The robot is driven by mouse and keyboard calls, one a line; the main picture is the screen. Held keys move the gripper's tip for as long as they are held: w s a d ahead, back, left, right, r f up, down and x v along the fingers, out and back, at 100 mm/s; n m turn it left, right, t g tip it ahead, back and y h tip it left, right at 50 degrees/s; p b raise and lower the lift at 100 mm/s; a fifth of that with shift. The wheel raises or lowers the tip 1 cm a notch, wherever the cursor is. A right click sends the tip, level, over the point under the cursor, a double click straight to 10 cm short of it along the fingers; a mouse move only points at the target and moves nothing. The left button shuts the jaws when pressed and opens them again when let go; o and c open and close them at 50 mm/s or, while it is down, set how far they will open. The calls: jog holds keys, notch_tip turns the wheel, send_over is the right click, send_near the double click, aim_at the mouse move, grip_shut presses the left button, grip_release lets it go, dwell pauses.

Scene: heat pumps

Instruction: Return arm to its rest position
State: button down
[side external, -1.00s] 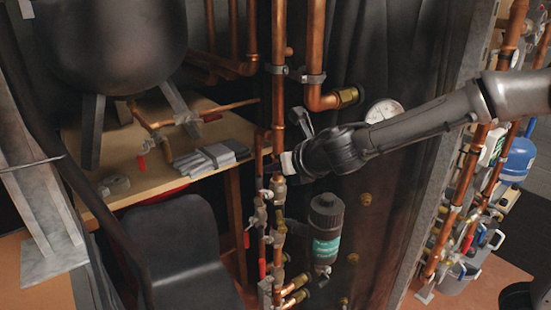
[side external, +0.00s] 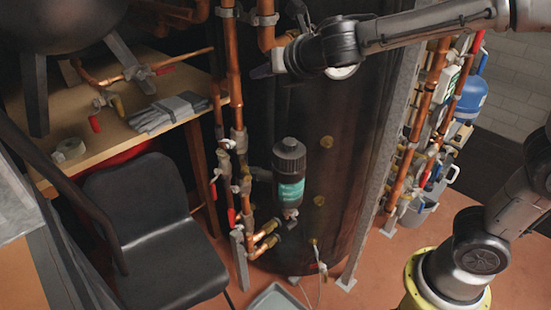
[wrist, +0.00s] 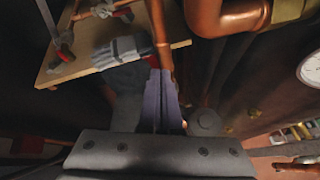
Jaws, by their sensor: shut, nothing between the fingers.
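My gripper (side external: 262,70) is in the upper middle of the side external view, at the left end of my nearly level arm. Its fingers point left toward a vertical copper pipe (side external: 233,75); I cannot tell the gap in depth. In the wrist view the purple-grey fingers (wrist: 161,98) lie together with nothing between them. A copper pipe (wrist: 159,30) shows just beyond their tips. The black and teal canister (side external: 290,175) stands below my gripper. A gauge (side external: 341,72) is partly hidden by my arm.
A large dark tank (side external: 335,200) stands behind. More copper pipes (side external: 427,95) and a blue bottle (side external: 471,98) are at the right. Floor at lower right is partly clear.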

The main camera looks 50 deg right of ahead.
jog(key=s+d+m+g+h, duration=0.1)
jog(key=s+d+m, duration=0.5)
jog(key=s+m, duration=0.25)
jog(key=s+d+m+g+h, duration=0.1)
jog(key=s+d+m+g, duration=0.1)
jog(key=s+d+m, duration=0.55)
jog(key=s+a+f+m+g+y, duration=0.1)
jog(key=s+a+f+m+g, duration=0.1)
jog(key=s+f+m, duration=0.3)
jog(key=s+a+f+m+g+y, duration=0.1)
jog(key=s+a+f+m, duration=0.3)
jog(key=s+m, duration=0.5)
jog(key=shift+s+a+f+m+g+y, duration=0.2)
jog(key=shift+a+f+m+g+y, duration=0.2)
jog(key=shift+a+m+y, duration=0.35)
